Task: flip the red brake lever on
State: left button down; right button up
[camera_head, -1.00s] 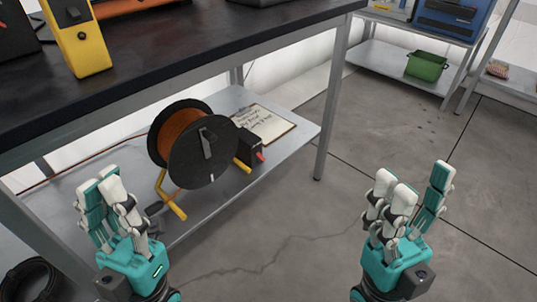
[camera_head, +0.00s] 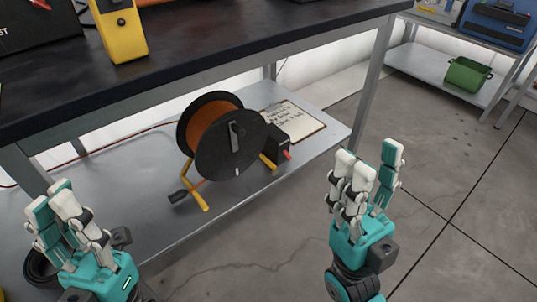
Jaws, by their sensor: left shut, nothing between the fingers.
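A cable reel with an orange cable drum (camera_head: 205,127) and a black side disc (camera_head: 230,150) stands on the lower shelf of the workbench. A black box (camera_head: 278,142) sits at its right side, with a small red lever (camera_head: 287,155) sticking out low on its right face. Its exact angle is too small to tell. My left gripper (camera_head: 55,200) is shut and empty, at the lower left in front of the shelf. My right gripper (camera_head: 368,160) is open and empty over the floor, to the right of the reel and apart from it.
A clipboard with handwritten paper (camera_head: 295,120) lies behind the reel. The dark benchtop (camera_head: 200,60) overhangs the shelf (camera_head: 240,192), and a metal leg (camera_head: 370,85) stands at its right corner. A yellow device (camera_head: 122,30) is on top. A green bin (camera_head: 467,75) is at the back right.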

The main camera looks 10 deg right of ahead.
aim_at(285, 153)
jog(key=i+l+u, duration=0.15)
jog(key=l+u, duration=0.25)
jog(key=l, duration=0.25)
jog(key=l+u, duration=0.4)
jog(key=l, duration=0.25)
jog(key=l+u, duration=0.15)
jog(key=l, duration=1.65)
jog(key=l+u, duration=0.15)
jog(key=l, duration=1.65)
jog(key=k, duration=0.05)
